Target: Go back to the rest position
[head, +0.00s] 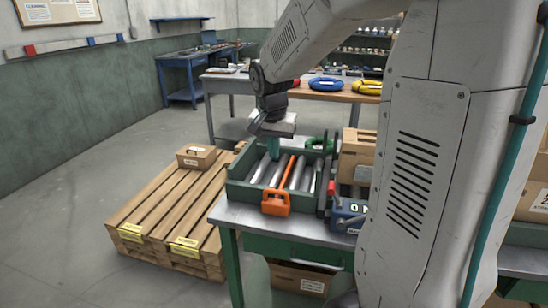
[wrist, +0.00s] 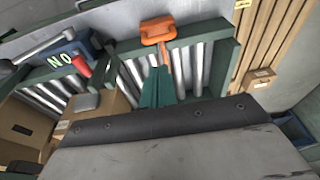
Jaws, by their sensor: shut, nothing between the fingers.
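My gripper (head: 266,146) hangs from the wrist over the green-framed roller tray (head: 238,192) in the head view, with its teal fingers pointing down. In the wrist view my gripper (wrist: 157,88) shows its two teal fingers together, shut and empty, in front of the metal rollers (wrist: 188,74). An orange-handled tool (head: 277,201) lies along the tray, its handle over the front edge; the wrist view shows its orange handle (wrist: 156,30) too. Whether the fingers touch anything below is hard to tell.
A wooden pallet (head: 165,212) with a small carton (head: 197,156) stands on the floor at left. A blue device (head: 347,214) and cardboard boxes (head: 357,150) crowd the tray's right. A bench (head: 300,92) with blue and yellow coils stands behind. Open floor lies at far left.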

